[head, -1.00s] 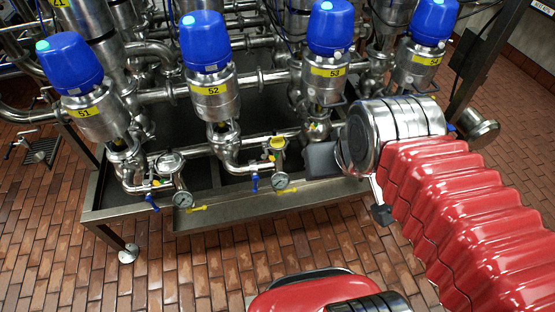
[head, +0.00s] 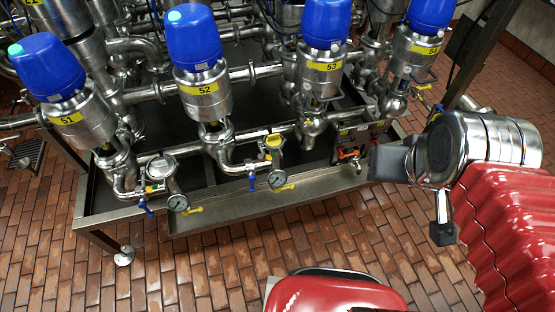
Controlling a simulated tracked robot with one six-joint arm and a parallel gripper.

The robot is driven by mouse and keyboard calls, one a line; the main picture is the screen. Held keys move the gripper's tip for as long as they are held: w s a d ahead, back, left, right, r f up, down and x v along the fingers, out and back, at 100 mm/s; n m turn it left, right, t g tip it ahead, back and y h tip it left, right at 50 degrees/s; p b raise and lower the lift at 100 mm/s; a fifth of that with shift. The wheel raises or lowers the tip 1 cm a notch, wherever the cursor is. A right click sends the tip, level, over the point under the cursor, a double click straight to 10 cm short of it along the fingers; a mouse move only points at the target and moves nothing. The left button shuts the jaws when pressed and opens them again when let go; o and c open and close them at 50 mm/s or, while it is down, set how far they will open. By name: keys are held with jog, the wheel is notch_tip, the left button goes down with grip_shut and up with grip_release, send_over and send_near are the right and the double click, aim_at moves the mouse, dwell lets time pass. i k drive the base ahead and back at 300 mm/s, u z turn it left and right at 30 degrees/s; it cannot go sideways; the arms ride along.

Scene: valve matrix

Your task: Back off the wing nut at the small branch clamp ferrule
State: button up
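My gripper (head: 415,198) is at the right in the head view, at the end of my red-sleeved arm. Its two dark-padded fingers stand wide apart with nothing visible between them. A small fitting with an orange-red handle (head: 350,155) sits just left of the nearer pad, at the frame's front edge. Small branches with pressure gauges (head: 178,203) and (head: 277,180) hang below valves 51 and 52. They carry yellow levers (head: 283,187) and blue handles (head: 146,208). I cannot tell which part is the clamp ferrule or its wing nut at this size.
Blue-topped valves 51 (head: 72,108), 52 (head: 203,92), 53 (head: 323,68) and 54 (head: 420,50) stand in a row over a steel drip tray (head: 235,210). Steel pipes cross behind them. The brick floor (head: 210,265) in front is mostly clear.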

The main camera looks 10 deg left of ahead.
aim_at(260, 156)
jog(key=z, duration=0.05)
jog(key=k, duration=1.35)
jog(key=u, duration=1.35)
jog(key=i, duration=1)
jog(key=u, duration=0.05)
